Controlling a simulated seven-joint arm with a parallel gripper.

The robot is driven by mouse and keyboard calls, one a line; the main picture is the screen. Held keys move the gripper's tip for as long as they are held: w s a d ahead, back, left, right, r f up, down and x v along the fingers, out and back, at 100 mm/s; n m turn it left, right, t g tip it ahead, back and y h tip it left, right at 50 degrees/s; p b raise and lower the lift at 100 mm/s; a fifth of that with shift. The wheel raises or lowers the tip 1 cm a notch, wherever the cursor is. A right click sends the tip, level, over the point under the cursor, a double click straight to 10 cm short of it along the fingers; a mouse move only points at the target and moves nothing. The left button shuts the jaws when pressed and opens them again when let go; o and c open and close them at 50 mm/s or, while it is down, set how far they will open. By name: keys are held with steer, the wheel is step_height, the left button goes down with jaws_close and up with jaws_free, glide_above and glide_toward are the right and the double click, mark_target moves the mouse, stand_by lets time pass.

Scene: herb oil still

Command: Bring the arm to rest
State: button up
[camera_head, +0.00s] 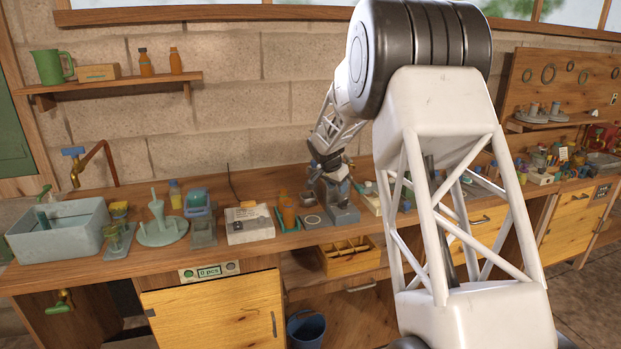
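My arm rises large in the right half of the head view, with its white lattice links and dark ringed joint in front. It bends over at the top and runs down behind to my gripper (326,172). My gripper is small and dark, low over the middle of the wooden workbench (290,241), right by a grey device (342,212). I cannot tell whether it touches the device. Its fingers are too small and dark to show whether they are open or shut, or hold anything.
A wooden crate (350,257) sits below the bench top. My arm hides part of the bench.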

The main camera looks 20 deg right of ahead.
steer(key=shift+s+r, duration=0.1)
steer(key=s+a+r+n+y, duration=0.15)
steer(key=s+a+r, duration=0.3)
steer(key=s, duration=0.55)
steer(key=s+a+r+n, duration=0.3)
steer(key=s+a+r, duration=0.15)
steer(key=s, duration=0.55)
steer(key=s+a+r+n, duration=0.2)
steer(key=s+a+r, duration=0.25)
steer(key=s, duration=0.55)
steer(key=s+a+f+n+y, duration=0.1)
steer(key=s+a, duration=0.3)
steer(key=s, duration=1)
steer(key=s+a+f+n+y, duration=0.1)
steer(key=s+a+f+n, duration=0.1)
steer(key=s, duration=1.3)
steer(key=shift+s+a+f+n, duration=0.2)
steer(key=shift+a+n, duration=0.7)
steer(key=shift+n, duration=0.35)
